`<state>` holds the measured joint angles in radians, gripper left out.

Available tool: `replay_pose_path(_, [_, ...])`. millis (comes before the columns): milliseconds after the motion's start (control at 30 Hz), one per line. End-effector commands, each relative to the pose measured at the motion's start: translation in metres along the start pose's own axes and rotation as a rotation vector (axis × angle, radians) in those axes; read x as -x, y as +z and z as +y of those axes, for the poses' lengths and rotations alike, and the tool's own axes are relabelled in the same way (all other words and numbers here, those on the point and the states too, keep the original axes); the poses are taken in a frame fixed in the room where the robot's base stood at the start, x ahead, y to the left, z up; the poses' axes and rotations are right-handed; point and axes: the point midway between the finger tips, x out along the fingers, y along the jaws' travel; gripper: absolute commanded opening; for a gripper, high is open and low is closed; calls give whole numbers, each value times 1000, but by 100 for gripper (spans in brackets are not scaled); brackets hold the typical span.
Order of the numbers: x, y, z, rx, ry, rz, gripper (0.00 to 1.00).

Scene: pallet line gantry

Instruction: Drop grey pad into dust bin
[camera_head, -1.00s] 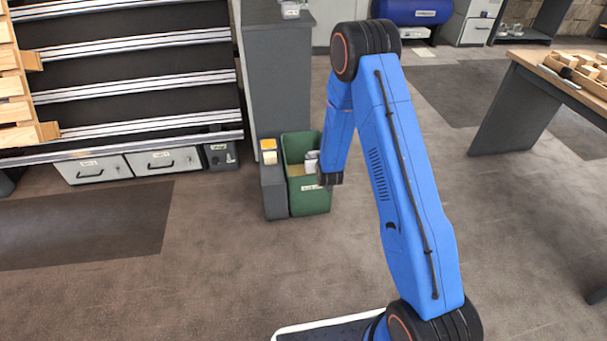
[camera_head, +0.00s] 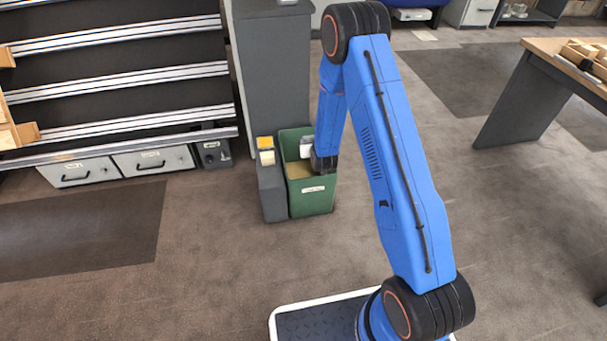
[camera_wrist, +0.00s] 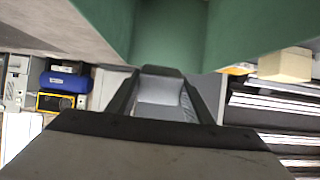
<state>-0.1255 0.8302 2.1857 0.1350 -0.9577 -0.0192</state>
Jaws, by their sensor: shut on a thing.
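The green dust bin (camera_head: 312,203) stands open on the floor in the middle of the head view, with a white label on its front. My gripper (camera_head: 305,148) is at the bin's mouth, mostly hidden behind my dark wrist. In the wrist view, my gripper (camera_wrist: 160,74) is shut on a grey piece, which I take to be the grey pad (camera_wrist: 160,92); it lies between the dark fingers. The bin's green walls (camera_wrist: 170,38) fill the top of that view, close to the fingertips. The head view does not show the pad clearly.
A narrow dark grey unit (camera_head: 272,195) with orange and cream pieces on top touches the bin's left side. A tall grey cabinet (camera_head: 272,80) rises behind. A shelf rack (camera_head: 120,75) is at left, a table (camera_head: 540,75) at right. Floor in front is clear.

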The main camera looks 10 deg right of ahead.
Motion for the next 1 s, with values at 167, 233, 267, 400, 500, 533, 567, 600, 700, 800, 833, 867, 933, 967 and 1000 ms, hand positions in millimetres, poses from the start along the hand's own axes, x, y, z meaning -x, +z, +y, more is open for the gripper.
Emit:
replay_pose_path(167, [-10,18,0,0,0,-1,29])
replay_pose_path(233, [-13,24,0,0,0,-2,29])
replay_pose_path(267, [-14,26,0,0,0,-2,29])
replay_pose_path(400, [-18,33,0,0,0,0,29])
replay_pose_path(500, [-19,36,0,0,0,0,29])
replay_pose_path(533, [-20,37,0,0,0,0,29])
replay_pose_path(567, [-20,37,0,0,0,0,29])
replay_pose_path(600, [-20,38,0,0,0,0,29])
replay_pose_path(700, [-20,38,0,0,0,0,29])
replay_pose_path(800, [-20,37,0,0,0,0,29])
replay_pose_path(833, [-20,37,0,0,0,0,51])
replay_pose_path(867, [-20,37,0,0,0,0,58])
replay_pose_path(933, [-20,37,0,0,0,0,68])
replay_pose_path(967, [-20,37,0,0,0,0,68])
replay_pose_path(1000, [-20,37,0,0,0,0,68])
